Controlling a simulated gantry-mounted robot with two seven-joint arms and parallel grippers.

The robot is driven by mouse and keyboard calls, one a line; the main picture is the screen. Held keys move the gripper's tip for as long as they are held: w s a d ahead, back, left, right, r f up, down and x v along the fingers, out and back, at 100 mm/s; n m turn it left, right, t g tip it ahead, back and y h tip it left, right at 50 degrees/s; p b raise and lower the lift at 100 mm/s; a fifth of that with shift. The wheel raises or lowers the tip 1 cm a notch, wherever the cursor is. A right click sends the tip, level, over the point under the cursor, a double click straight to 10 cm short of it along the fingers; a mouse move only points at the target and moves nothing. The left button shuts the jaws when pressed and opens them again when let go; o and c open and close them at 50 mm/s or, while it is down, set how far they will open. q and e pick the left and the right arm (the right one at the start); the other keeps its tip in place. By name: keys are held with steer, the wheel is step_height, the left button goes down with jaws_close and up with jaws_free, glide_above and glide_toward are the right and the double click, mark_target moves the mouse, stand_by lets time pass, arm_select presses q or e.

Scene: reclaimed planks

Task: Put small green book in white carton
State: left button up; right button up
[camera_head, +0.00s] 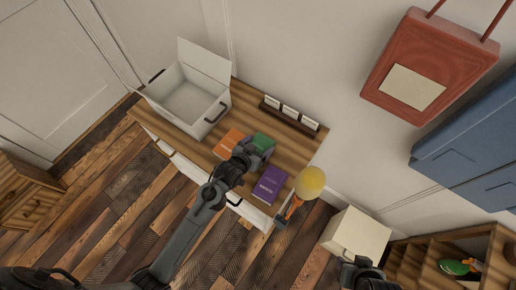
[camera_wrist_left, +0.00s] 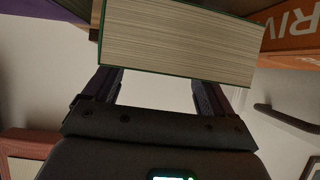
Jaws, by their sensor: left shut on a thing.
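The small green book (camera_head: 264,141) is at the wooden table between an orange book and a purple book. My left gripper (camera_head: 254,150) is shut on it and covers part of it. In the left wrist view the green book (camera_wrist_left: 180,42) shows its page edges between the fingers of my left gripper (camera_wrist_left: 155,88). I cannot tell whether it touches the tabletop. The white carton (camera_head: 184,118) stands open at the table's back left, its flap raised. A dark part of my right arm, likely the gripper (camera_head: 362,272), shows at the bottom edge; its jaws are unclear.
The orange book (camera_head: 228,143) lies between the green book and the carton. The purple book (camera_head: 269,186) lies to the right. A dark rack with white cards (camera_head: 290,116) stands at the back. A yellow-topped object (camera_head: 309,182) is at the right, beside a cream box (camera_head: 357,235).

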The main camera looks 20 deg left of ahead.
arm_select(q)
steer(key=shift+f, duration=1.1)
steer(key=shift+f, duration=0.2)
steer(key=o, duration=1)
steer(key=shift+c, duration=0.2)
steer(key=shift+r, duration=0.15)
